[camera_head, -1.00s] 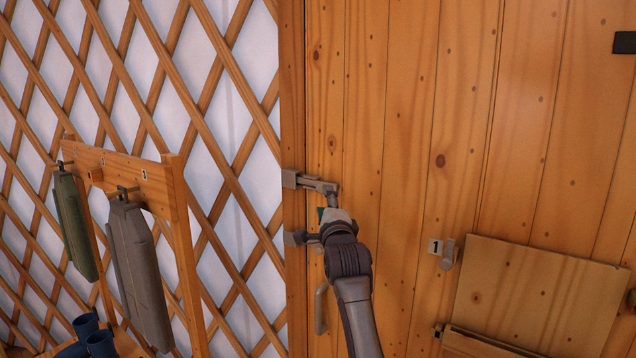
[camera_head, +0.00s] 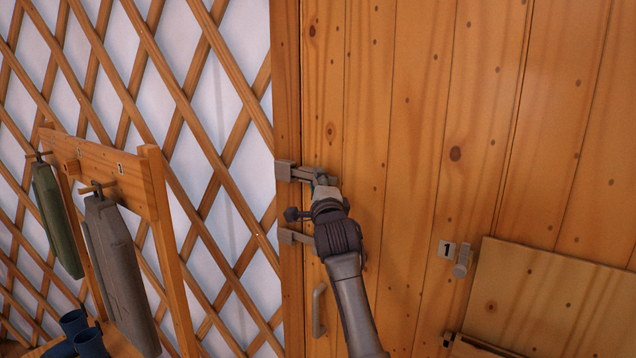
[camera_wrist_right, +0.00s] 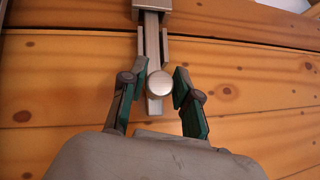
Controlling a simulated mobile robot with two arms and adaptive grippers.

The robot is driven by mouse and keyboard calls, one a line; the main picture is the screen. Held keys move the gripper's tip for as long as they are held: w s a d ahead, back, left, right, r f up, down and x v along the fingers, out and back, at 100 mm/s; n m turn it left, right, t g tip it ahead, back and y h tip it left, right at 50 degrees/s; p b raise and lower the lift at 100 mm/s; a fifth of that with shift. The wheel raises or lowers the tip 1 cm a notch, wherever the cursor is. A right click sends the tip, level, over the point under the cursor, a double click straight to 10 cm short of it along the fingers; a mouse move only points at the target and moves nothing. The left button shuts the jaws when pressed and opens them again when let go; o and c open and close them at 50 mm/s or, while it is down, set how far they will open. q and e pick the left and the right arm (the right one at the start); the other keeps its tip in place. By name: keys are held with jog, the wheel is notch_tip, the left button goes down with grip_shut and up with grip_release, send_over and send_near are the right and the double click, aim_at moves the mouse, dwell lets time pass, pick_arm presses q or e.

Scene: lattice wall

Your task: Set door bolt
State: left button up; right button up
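A grey metal door bolt (camera_head: 311,174) lies across the door's left edge, beside a grey bracket (camera_head: 284,171) on the frame. In the right wrist view the bolt's bar (camera_wrist_right: 152,35) runs up to the bracket (camera_wrist_right: 152,5). Its round knob (camera_wrist_right: 160,82) faces the camera. My right gripper (camera_head: 322,184) is at the bolt. My left gripper is not in view.
A second grey bracket (camera_head: 290,237) sits lower on the frame, and a door handle (camera_head: 318,310) below it. A wooden rack (camera_head: 110,176) with hanging grey and green cases stands left. A wooden panel (camera_head: 545,300) is at right beside a latch (camera_head: 463,262).

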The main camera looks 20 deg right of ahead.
grip_shut()
jog(key=s+d+p, duration=0.1)
jog(key=s+d, duration=0.2)
jog(key=shift+s+p, duration=0.3)
jog(key=shift+s, duration=0.05)
jog(key=shift+w+f, duration=0.1)
jog(key=shift+o, duration=0.8)
grip_release()
jog(key=o, duration=0.4)
jog(key=shift+d, duration=0.25)
jog(key=shift+a, duration=0.15)
jog(key=shift+s+a, duration=0.1)
jog(key=shift+s, duration=0.2)
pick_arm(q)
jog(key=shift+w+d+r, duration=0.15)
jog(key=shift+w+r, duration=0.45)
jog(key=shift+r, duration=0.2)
pick_arm(e)
send_near(335, 180)
jog(key=shift+s, duration=0.25)
